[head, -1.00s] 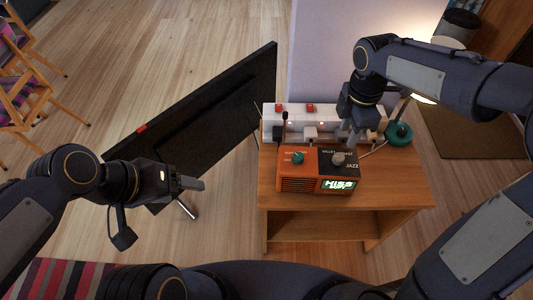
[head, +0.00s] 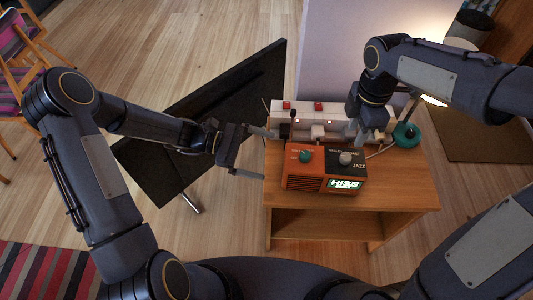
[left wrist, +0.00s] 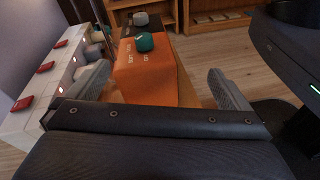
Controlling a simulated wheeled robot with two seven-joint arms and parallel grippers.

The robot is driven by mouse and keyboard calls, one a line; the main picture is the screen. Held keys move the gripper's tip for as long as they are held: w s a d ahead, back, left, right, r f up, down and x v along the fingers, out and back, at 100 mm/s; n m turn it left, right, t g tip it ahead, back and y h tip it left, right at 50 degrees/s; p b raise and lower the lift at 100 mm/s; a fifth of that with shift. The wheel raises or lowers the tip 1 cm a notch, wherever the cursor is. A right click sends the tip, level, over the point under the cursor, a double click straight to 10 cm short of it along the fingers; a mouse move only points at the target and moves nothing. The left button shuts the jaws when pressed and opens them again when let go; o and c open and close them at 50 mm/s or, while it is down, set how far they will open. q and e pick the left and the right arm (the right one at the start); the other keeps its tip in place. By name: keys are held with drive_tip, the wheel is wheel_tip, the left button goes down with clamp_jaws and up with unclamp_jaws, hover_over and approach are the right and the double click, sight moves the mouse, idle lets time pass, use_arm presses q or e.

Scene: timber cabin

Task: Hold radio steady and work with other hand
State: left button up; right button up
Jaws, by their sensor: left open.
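The orange and black radio (head: 305,183) stands upright on the small wooden table, with a teal knob, a grey knob and a lit green display. My left gripper (head: 267,155) is open just left of the radio, its fingers pointing at the radio's left side. In the left wrist view the radio (left wrist: 150,85) lies ahead between the two spread fingers; I see no contact. My right gripper (head: 366,132) points down behind the radio's right part, by the white socket strip. Its fingertips are partly hidden among plugs, so its opening is unclear.
The white socket strip (head: 310,114) with red switches and plugs runs along the table's back, close to my left gripper's upper finger. A teal-based lamp (head: 407,135) stands at the right. A large black panel (head: 180,150) leans left of the table (head: 400,195).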

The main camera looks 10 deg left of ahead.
sight(295, 157)
use_arm(q)
drive_tip(key=d+f+n, duration=0.1)
drive_tip(key=d, duration=0.2)
drive_tip(key=w+d+f+n+t+h, duration=0.1)
drive_tip(key=d, duration=0.2)
drive_tip(key=w+d+f+n+h, duration=0.1)
drive_tip(key=d, duration=0.2)
drive_tip(key=shift+d+f, duration=0.3)
drive_tip(key=shift+f, duration=0.1)
